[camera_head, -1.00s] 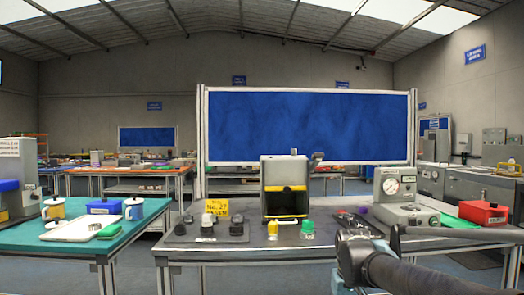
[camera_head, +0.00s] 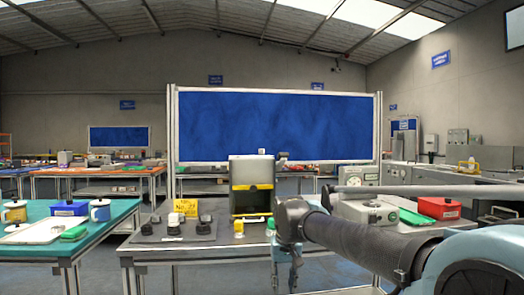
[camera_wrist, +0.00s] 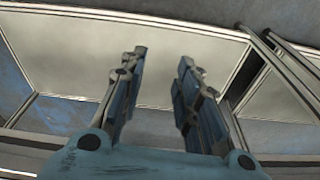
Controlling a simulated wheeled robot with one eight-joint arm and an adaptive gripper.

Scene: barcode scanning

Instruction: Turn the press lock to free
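The press is a grey box-like machine (camera_head: 251,170) with a dark opening and yellow bars, standing at the back of the grey table. A small dark grey part (camera_head: 281,161) sticks out at its upper right; whether this is the lock, and how it is set, is too small to tell. My gripper (camera_head: 286,268) hangs low at the table's front edge, right of and nearer than the press, partly hidden by my arm. In the wrist view my gripper (camera_wrist: 162,58) has its two fingers apart with nothing between them.
A yellow sign (camera_head: 186,207), several black parts and a white-and-yellow item (camera_head: 239,228) lie left and in front of the press. A teal table (camera_head: 100,245) is at left.

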